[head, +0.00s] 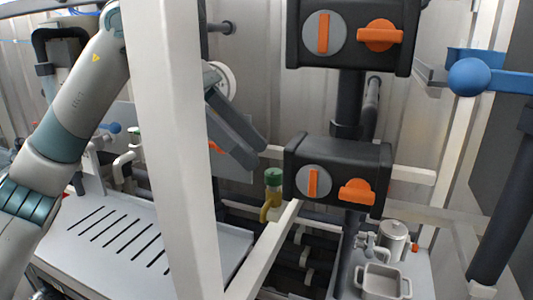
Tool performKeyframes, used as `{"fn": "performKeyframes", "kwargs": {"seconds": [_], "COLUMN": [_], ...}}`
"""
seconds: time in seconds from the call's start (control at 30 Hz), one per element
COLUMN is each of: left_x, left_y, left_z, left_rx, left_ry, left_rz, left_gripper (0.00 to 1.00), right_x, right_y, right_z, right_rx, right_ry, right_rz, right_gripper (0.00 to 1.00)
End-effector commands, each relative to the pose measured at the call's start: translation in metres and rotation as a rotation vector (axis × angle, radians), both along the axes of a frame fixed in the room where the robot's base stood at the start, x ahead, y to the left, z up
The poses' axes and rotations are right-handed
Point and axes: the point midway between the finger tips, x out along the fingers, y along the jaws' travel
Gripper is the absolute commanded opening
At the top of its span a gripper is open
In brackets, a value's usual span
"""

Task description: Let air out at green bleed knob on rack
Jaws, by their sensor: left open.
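A small valve with a green knob (273,177) stands in the middle of the view, left of the lower black valve box. Its yellow-olive outlet (270,207) hangs below the knob. My left arm comes in from the left and its upper part passes out of sight near the white post. My left gripper (252,157) appears as a grey tilted shape right of the post, open, up and to the left of the green knob and apart from it. Its fingertips are hard to make out. My right gripper is not in view.
A wide white post (168,150) stands close in front. Two black boxes, upper (352,62) and lower (340,172), carry orange handles. A slotted grey tray (85,212) lies left. A blue ball handle (469,77) is right. A metal jug (393,242) and square dish (381,281) stand lower right.

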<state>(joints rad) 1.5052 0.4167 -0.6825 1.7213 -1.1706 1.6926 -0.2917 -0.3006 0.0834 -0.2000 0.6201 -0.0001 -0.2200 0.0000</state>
Motion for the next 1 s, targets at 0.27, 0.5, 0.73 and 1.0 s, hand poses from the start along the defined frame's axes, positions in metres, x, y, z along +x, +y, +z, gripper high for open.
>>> {"fn": "performKeyframes", "kwargs": {"seconds": [0.27, 0.5, 0.73, 1.0], "left_x": [-0.006, -0.007, -0.007, -0.007], "left_y": [-0.026, -0.033, -0.033, -0.032], "left_z": [-0.025, -0.033, -0.033, -0.033], "left_rx": [0.001, 0.0, 0.0, 0.0], "left_ry": [0.003, 0.0, 0.0, 0.0], "left_rz": [-0.001, 0.0, 0.0, 0.0], "left_gripper": [0.42, 0.42, 0.42, 0.0], "right_x": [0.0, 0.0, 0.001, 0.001], "right_y": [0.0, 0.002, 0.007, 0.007], "right_z": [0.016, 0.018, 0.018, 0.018], "right_rx": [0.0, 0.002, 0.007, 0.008], "right_ry": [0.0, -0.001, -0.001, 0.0], "right_rz": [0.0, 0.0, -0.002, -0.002], "right_gripper": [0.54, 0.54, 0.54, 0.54]}}
